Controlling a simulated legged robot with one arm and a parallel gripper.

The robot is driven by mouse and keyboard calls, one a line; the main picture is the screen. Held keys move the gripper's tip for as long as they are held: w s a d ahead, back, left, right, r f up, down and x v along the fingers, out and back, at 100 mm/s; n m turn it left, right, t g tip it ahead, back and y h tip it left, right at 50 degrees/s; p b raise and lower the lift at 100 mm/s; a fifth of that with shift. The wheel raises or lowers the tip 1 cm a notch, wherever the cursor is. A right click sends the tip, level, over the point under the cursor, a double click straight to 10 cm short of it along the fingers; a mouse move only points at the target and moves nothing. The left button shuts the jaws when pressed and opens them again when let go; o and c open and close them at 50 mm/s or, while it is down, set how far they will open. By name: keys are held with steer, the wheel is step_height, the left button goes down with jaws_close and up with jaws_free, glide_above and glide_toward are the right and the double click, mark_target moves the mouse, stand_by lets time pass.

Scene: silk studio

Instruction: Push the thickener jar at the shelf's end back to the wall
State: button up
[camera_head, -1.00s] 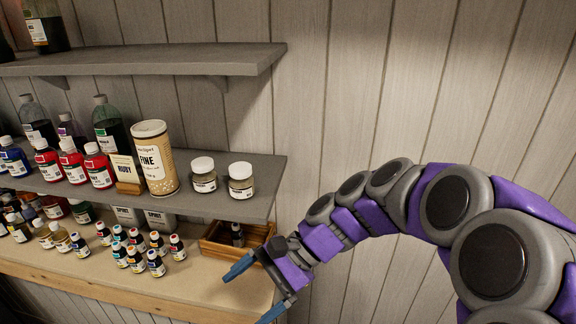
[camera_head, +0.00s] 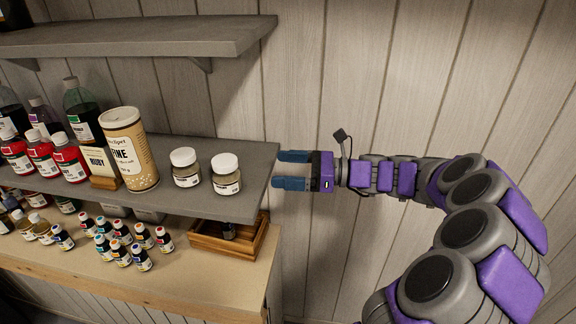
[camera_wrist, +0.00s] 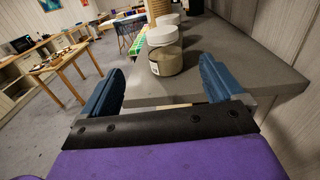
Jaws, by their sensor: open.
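The thickener jar (camera_head: 226,174) is a squat clear jar with a white lid, upright near the right end of the middle shelf (camera_head: 240,205). It also shows in the wrist view (camera_wrist: 165,52), ahead and between my fingers, apart from them. My gripper (camera_head: 280,170) is open and empty, just off the shelf's right end at about shelf height, its two blue fingers pointing left toward the jar. The fingers also show in the wrist view (camera_wrist: 160,88). A gap of bare shelf lies behind the jar, before the wall (camera_head: 245,110).
A second white-lidded jar (camera_head: 185,168) stands just left of it, then a tall FINE canister (camera_head: 130,150) and a RUBY card (camera_head: 98,165). An upper shelf (camera_head: 150,38) hangs above. Below are a wooden tray (camera_head: 205,244) and several small bottles on the counter.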

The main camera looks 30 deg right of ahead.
steer(key=b, duration=0.3)
glide_toward(218, 160)
steer(key=x, duration=0.3)
steer(key=f+x, duration=0.1)
steer(key=x, duration=0.4)
steer(key=shift+w+a+f, duration=0.15)
steer(key=shift+w, duration=0.4)
steer(key=shift+w+a, duration=0.2)
steer(key=shift+a, duration=0.65)
steer(key=shift+c, duration=0.2)
steer(key=shift+d, duration=0.35)
steer(key=c, duration=0.5)
steer(key=shift+a, duration=0.15)
steer(key=c, duration=0.6)
steer(key=shift+c, duration=0.2)
